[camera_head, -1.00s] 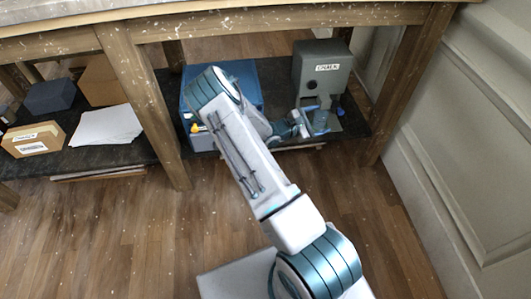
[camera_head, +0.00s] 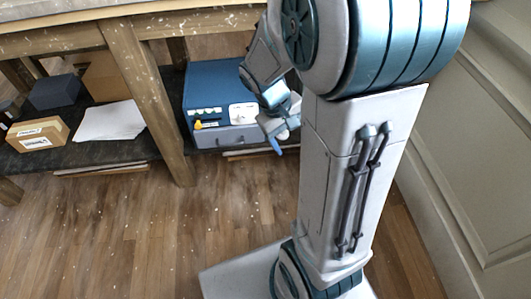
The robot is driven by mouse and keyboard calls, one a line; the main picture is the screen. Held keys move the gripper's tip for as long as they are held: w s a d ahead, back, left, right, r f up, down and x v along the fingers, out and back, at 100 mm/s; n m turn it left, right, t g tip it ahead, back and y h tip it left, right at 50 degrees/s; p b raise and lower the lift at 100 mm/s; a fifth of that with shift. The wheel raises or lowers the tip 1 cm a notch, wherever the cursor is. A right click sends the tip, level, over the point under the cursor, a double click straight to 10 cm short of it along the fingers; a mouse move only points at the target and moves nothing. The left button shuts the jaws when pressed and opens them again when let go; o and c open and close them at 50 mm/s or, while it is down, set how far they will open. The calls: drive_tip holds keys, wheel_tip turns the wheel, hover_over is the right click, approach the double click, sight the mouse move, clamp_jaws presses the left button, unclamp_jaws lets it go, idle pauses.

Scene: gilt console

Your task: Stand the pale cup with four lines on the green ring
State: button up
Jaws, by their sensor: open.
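I cannot make out the pale cup with four lines or the green ring in the head view. My gripper (camera_head: 279,138) hangs in front of the right end of the blue cabinet on the low shelf. It is open, with a blue fingertip pointing down. A small pale shape shows at the fingers, too small to tell whether it is part of the gripper. My raised arm covers the right part of the shelf.
The blue cabinet (camera_head: 212,80) has a grey drawer front and a small yellow object (camera_head: 198,125) at its front. A wooden table leg (camera_head: 150,100) stands left of it. White paper (camera_head: 110,122), a cardboard box (camera_head: 37,134) and a dark blue box (camera_head: 52,92) lie further left.

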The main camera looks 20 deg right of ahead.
drive_tip(key=s+a+r+t+y, duration=0.1)
drive_tip(key=s+a+r+y, duration=0.1)
drive_tip(key=a, duration=0.3)
drive_tip(key=s+a+r+m+t+y, duration=0.1)
drive_tip(key=s+a+r, duration=0.2)
drive_tip(key=s+a, duration=0.1)
drive_tip(key=shift+s+a+r+t+y, duration=0.25)
drive_tip(key=shift+s+a+t+y, duration=0.15)
drive_tip(key=shift+s, duration=0.15)
drive_tip(key=shift+d+m, duration=0.15)
drive_tip(key=shift+m, duration=0.15)
